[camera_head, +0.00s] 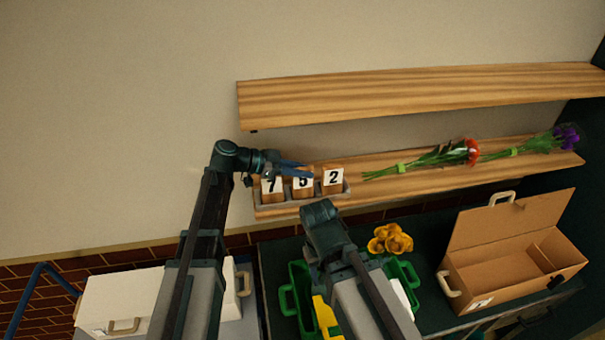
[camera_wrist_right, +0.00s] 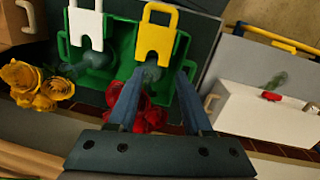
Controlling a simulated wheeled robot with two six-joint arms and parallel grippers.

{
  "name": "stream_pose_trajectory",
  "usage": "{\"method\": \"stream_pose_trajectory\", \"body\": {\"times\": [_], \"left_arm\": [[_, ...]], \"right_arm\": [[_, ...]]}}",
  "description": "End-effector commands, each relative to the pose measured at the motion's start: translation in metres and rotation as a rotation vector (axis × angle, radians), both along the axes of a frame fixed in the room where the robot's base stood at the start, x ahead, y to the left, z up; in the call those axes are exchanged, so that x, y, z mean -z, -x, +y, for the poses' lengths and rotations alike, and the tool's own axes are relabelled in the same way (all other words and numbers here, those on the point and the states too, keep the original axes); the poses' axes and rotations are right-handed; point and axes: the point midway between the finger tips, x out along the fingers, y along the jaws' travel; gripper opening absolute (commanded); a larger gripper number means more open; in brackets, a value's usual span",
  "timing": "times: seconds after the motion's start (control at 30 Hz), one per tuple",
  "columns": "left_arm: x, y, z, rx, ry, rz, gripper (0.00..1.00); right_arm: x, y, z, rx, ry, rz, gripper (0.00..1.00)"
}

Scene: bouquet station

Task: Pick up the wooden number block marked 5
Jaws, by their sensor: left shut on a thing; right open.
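The wooden block marked 5 (camera_head: 302,186) is in the grey tray (camera_head: 272,209) on the lower shelf, between the block marked 7 (camera_head: 271,188) and the block marked 2 (camera_head: 333,178). My left gripper (camera_head: 297,169) reaches in from the left, with its blue fingers at the top of block 5. It is shut on that block, which looks upright and level with its neighbours. The fingers hide part of the tops of blocks 7 and 5. My right gripper (camera_wrist_right: 156,92) is open and empty, above the green container.
Wrapped flowers (camera_head: 440,157) lie on the lower shelf, right of the tray. The upper shelf (camera_head: 420,95) hangs above. Below are a green container (camera_wrist_right: 184,50) with red roses (camera_wrist_right: 148,112), yellow roses (camera_head: 390,239), an open cardboard box (camera_head: 515,250) and a white box (camera_head: 118,300).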

Motion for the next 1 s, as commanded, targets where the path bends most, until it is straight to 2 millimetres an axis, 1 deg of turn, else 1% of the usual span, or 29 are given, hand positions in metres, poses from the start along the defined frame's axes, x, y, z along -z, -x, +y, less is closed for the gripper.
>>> {"method": "stream_pose_trajectory", "body": {"times": [0.03,0.17,0.33,0.37,0.4,0.8,1.0], "left_arm": [[-0.006,0.000,0.000,0.000,0.000,0.000,0.00],[-0.019,0.000,0.000,0.000,0.001,0.000,0.00],[-0.041,0.000,0.000,0.000,0.001,0.000,0.00],[-0.035,0.013,0.000,0.000,0.001,0.000,0.00],[-0.035,0.023,0.001,0.000,0.001,0.000,0.00],[-0.043,0.112,0.007,0.000,0.001,0.000,0.00],[-0.045,0.139,0.009,-0.001,0.001,0.000,0.00]], "right_arm": [[-0.006,0.000,0.000,0.001,0.000,0.000,0.50],[-0.019,0.000,0.000,0.004,-0.001,0.001,0.50],[-0.041,0.000,0.000,0.016,-0.001,0.000,0.50],[-0.035,0.000,0.000,0.016,-0.001,0.000,0.50],[-0.034,0.000,0.000,0.016,-0.001,0.000,0.50],[-0.042,0.000,0.000,0.022,-0.001,-0.001,0.50],[-0.045,0.000,0.000,0.024,-0.002,0.000,0.50]]}}
